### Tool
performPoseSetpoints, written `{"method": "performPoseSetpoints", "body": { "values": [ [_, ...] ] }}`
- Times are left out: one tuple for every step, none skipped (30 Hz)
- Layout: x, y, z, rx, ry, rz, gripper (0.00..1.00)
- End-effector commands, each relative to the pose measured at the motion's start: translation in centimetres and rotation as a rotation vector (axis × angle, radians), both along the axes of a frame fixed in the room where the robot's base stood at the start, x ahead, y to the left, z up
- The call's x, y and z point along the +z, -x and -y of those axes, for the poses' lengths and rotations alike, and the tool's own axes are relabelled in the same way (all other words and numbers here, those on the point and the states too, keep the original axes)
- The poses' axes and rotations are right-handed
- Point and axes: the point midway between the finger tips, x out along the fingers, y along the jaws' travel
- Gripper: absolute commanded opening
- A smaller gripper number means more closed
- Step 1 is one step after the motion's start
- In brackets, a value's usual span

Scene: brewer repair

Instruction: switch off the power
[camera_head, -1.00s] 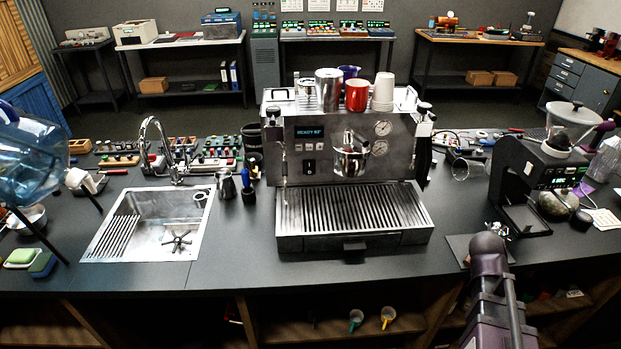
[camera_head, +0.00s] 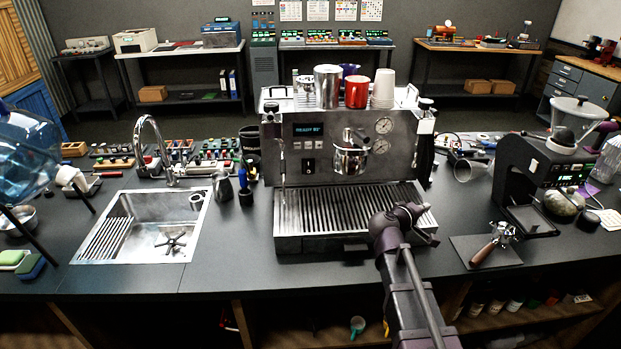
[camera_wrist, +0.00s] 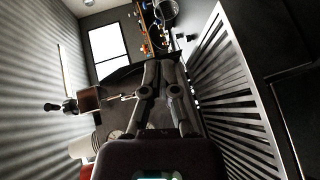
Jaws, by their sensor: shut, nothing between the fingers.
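The espresso machine (camera_head: 250,180) stands at the centre of the counter in the head view. Its blue display (camera_head: 308,130) is lit and appears to read READY. The black power switch (camera_head: 309,166) is on the front panel, below the display and left of the group head (camera_head: 350,158). Its rocker position is too small to tell. My arm's end is in front of the drip tray's right side, right of and lower than the switch. In the wrist view my gripper (camera_wrist: 161,68) is shut and empty, beside the slatted drip tray (camera_wrist: 235,110). I cannot make out the switch there.
Cups, including a red one (camera_head: 356,88), stand on top of the machine. A portafilter (camera_head: 493,243) lies on a dark mat at right, near the grinder (camera_head: 535,165). The sink (camera_head: 130,225) is at left. The counter's front strip left of my arm is clear.

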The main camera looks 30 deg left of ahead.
Motion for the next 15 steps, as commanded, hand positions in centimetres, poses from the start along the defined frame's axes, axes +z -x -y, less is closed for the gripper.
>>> {"method": "performPoseSetpoints", "body": {
  "values": [
    [0.0,-0.1,-2.0,0.04,0.028,0.025,0.0],
    [0.2,0.0,-3.0,0.062,0.047,0.041,0.0],
    [0.5,0.1,-4.4,0.091,0.071,0.062,0.0],
    [0.7,0.2,-5.4,0.114,0.089,0.077,0.0],
    [0.9,0.3,-6.5,0.135,0.106,0.092,0.0],
    [1.2,0.5,-7.8,0.164,0.129,0.113,0.0],
    [1.3,0.7,-8.8,0.185,0.146,0.127,0.0],
    [1.5,0.9,-9.9,0.206,0.165,0.143,0.0],
    [1.7,1.1,-11.2,0.235,0.187,0.162,0.0],
    [1.9,1.4,-12.2,0.254,0.202,0.176,0.0],
    [2.0,1.6,-13.2,0.274,0.219,0.191,0.0],
    [2.2,1.9,-14.4,0.3,0.24,0.209,0.0],
    [2.4,2.2,-15.4,0.319,0.256,0.222,0.0],
    [2.5,2.5,-16.3,0.336,0.27,0.234,0.0],
    [2.6,2.9,-17.4,0.362,0.29,0.253,0.0]
  ]
}}
